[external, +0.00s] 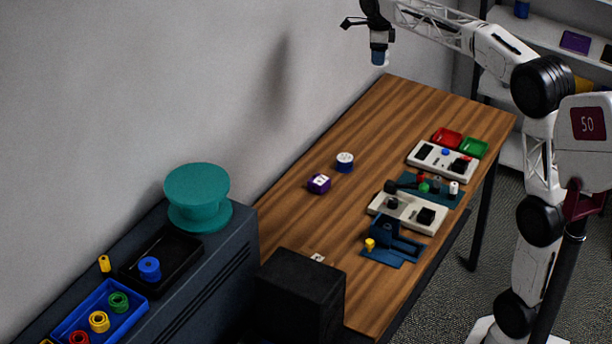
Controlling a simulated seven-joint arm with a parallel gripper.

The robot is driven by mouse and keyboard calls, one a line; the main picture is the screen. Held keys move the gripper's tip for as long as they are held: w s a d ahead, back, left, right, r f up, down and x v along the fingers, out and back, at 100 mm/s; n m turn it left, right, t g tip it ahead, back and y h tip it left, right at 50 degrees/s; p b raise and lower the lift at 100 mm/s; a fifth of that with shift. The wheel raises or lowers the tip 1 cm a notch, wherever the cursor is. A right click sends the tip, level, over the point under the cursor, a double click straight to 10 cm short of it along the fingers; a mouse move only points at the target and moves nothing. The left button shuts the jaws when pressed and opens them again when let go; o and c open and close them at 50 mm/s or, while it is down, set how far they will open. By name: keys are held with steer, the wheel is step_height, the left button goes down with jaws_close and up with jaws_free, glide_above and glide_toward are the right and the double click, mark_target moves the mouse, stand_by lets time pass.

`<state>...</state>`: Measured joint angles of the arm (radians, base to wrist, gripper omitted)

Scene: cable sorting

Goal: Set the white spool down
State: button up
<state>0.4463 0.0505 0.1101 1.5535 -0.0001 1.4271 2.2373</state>
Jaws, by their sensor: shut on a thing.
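My gripper (379,55) is high up at the top of the external view, above the far end of the wooden table. It points down and is shut on a small pale thing with a bluish-grey side (379,60), taken to be the white spool. It is well clear of the table, and the fingers are too small to make out in detail. A small white cylinder (454,187) stands on a dark teal plate (441,200) at the right.
The wooden table (345,130) has bare room at its far left and middle. Red (446,138) and green (473,148) trays and pale fixtures (410,211) line its right side. A black box (300,293) and a dark cabinet (235,250) stand at the near end.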

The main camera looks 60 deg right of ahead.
steer(key=s+d+m, duration=0.2)
steer(key=s+d, duration=0.4)
steer(key=d, duration=0.3)
step_height(320, 180, down, 43)
steer(key=shift+f, duration=0.1)
steer(key=shift+w, duration=0.1)
glide_above(374, 155)
steer(key=shift+a+f, duration=0.1)
steer(key=shift+f, duration=0.6)
steer(key=shift+f, duration=0.1)
steer(key=shift+f, duration=1.7)
steer(key=shift+f, duration=0.1)
steer(key=o, duration=0.9)
